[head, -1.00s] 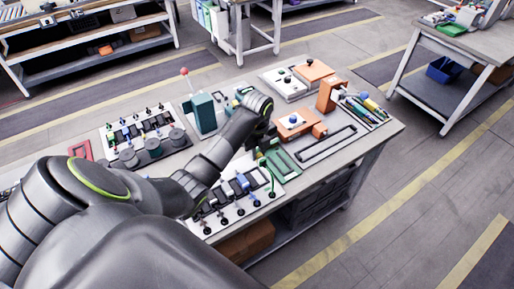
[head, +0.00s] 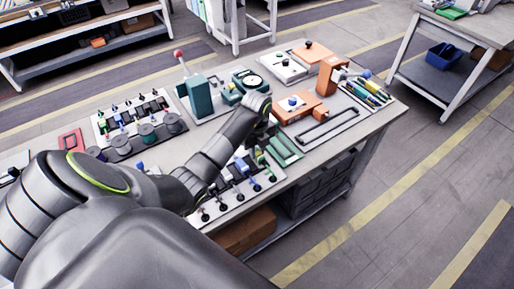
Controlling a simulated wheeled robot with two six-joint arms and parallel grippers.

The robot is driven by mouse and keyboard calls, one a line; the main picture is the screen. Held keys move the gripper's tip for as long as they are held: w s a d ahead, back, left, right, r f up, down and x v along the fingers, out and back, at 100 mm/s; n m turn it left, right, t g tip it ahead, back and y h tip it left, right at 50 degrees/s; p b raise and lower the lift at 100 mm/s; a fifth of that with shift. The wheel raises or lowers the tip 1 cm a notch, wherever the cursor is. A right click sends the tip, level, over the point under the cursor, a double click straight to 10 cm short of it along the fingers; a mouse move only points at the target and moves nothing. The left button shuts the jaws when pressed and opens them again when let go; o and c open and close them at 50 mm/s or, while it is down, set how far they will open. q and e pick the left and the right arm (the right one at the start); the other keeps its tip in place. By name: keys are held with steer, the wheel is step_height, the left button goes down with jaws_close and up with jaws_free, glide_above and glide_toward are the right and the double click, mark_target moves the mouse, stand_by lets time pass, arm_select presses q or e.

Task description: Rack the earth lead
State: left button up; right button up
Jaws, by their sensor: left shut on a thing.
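My left arm reaches in from the left over the bench, and my left gripper (head: 262,128) is over the middle of the bench, largely hidden by its own wrist. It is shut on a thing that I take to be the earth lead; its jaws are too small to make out. A green plug-like piece (head: 261,159) shows just below the gripper, at the lead rack (head: 235,205) with its row of black-tipped leads. I cannot tell whether it touches the rack. My right gripper is not in view.
Another rack (head: 133,117) stands at left.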

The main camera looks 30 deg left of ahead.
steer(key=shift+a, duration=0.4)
arm_select(q)
steer(key=shift+f+b, duration=0.4)
steer(key=shift+f, duration=0.3)
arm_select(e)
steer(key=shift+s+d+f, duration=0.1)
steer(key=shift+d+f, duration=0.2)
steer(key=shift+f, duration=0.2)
arm_select(q)
steer(key=o, duration=1)
step_height(320, 180, up, 5)
steer(key=shift+r+b, duration=0.1)
steer(key=shift+b, duration=0.25)
step_height(320, 180, up, 3)
steer(key=shift+f+p, duration=0.1)
steer(key=shift+p, duration=0.6)
steer(key=shift+r+p, duration=4.5)
steer(key=shift+r, duration=0.25)
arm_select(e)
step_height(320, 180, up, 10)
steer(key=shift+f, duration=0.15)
